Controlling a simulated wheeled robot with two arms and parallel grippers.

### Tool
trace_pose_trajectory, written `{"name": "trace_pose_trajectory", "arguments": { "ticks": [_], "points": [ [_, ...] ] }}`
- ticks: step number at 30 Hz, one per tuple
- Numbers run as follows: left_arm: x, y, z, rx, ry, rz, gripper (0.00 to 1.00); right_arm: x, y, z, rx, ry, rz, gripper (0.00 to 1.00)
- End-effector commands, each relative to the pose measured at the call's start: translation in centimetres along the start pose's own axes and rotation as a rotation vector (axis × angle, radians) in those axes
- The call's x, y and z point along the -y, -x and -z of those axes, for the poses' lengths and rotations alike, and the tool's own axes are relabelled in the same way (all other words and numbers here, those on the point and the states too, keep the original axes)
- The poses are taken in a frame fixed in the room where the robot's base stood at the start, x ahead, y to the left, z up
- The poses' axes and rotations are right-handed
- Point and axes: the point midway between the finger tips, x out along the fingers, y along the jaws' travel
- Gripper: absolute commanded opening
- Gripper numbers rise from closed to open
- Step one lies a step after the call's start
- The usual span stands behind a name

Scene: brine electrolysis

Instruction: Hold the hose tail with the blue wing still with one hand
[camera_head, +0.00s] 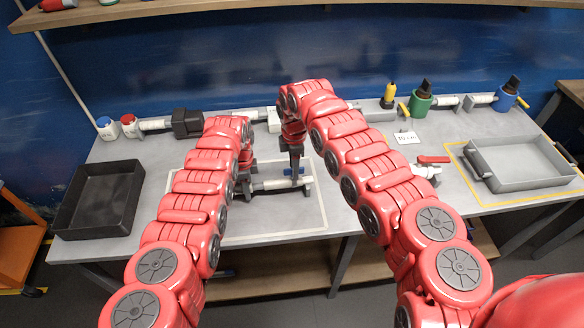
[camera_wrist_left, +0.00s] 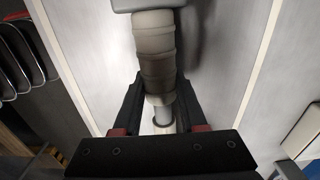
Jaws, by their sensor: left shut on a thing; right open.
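The pale hose tail (camera_head: 273,185) lies on the work mat (camera_head: 300,215) in the middle of the table, running left to right. A small blue wing (camera_head: 290,171) shows near its right end. My left gripper (camera_head: 245,188) is at its left end. In the left wrist view, the fingers of my left gripper (camera_wrist_left: 160,108) are on either side of a pale ribbed tube (camera_wrist_left: 155,50), shut on it. My right gripper (camera_head: 295,175) is open and points down at the blue wing; whether it touches is unclear. The right fingertips partly hide the wing.
A black tray (camera_head: 100,200) stands at the left and a grey tray (camera_head: 520,165) at the right in a yellow outline. A red-handled valve (camera_head: 433,160) lies right of the mat. Bottles and fittings line the back, including a green one (camera_head: 420,103).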

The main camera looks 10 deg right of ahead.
Motion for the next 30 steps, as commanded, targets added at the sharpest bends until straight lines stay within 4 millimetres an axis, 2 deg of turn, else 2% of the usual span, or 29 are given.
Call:
{"name": "trace_pose_trajectory", "arguments": {
  "ticks": [5,8,15,21,25,30],
  "points": [
    [0.0,0.0,0.0,0.0,0.0,-0.001,0.0,-0.1,0.4,0.0,0.0,0.0,-0.001,0.46],
    [0.0,0.0,0.0,0.0,0.0,-0.001,0.0,-0.1,1.7,-0.1,0.0,-0.001,-0.003,0.46],
    [0.0,0.0,0.0,0.0,0.0,-0.001,0.0,-0.2,7.0,0.0,-0.001,0.0,-0.006,0.46],
    [0.0,0.0,0.0,0.0,0.0,-0.001,0.0,-0.1,10.6,0.0,0.0,0.0,-0.003,0.46],
    [0.0,0.0,0.0,0.0,0.0,-0.001,0.0,-0.1,11.7,0.0,0.0,-0.001,-0.002,0.46],
    [0.0,0.0,0.0,0.0,0.0,0.0,0.0,0.0,12.0,0.0,0.0,0.0,0.001,0.46]
  ]
}}
